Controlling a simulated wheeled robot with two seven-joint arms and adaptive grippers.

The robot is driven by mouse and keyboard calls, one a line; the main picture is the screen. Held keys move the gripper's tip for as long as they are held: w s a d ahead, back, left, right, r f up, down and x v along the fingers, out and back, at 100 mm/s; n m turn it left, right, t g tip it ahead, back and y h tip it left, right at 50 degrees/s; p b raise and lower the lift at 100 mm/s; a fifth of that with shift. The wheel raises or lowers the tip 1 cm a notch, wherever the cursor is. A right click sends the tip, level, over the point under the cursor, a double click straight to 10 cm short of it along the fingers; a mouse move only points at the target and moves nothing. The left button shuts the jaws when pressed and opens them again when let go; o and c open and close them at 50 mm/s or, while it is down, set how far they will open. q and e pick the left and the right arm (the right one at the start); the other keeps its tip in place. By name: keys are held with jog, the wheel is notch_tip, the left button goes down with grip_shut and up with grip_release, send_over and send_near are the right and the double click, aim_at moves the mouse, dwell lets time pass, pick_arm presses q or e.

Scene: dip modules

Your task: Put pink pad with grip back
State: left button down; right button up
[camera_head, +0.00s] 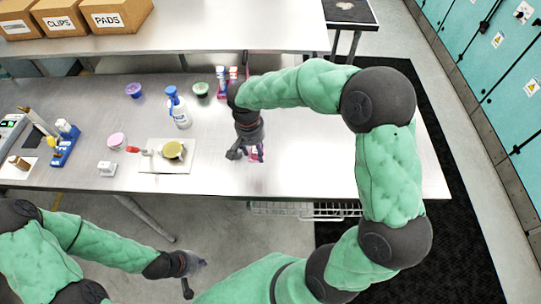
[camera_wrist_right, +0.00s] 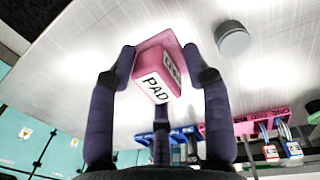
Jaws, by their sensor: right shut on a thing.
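A spray bottle (camera_head: 179,110), purple bowl (camera_head: 134,90), green bowl (camera_head: 201,90) and pink tub (camera_head: 116,140) stand on the metal table (camera_head: 310,165). A white board (camera_head: 150,165) holds a yellow-topped pot (camera_head: 173,151). The table's right part is mostly clear. Cardboard boxes (camera_head: 115,15) stand on the raised shelf.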

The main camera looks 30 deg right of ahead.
send_over(271, 161)
jog(key=f, duration=0.4)
jog(key=f+b, duration=0.1)
jog(key=f, duration=0.1)
jog(key=shift+a, duration=0.4)
jog(key=shift+w+d+f, duration=0.1)
jog(key=shift+f, duration=0.8)
jog(key=shift+w+d+f, duration=0.1)
jog(key=shift+f, duration=0.8)
jog(key=shift+s, duration=0.1)
jog(key=shift+f+b, duration=0.15)
jog(key=shift+b, duration=0.25)
jog(key=o, duration=1.2)
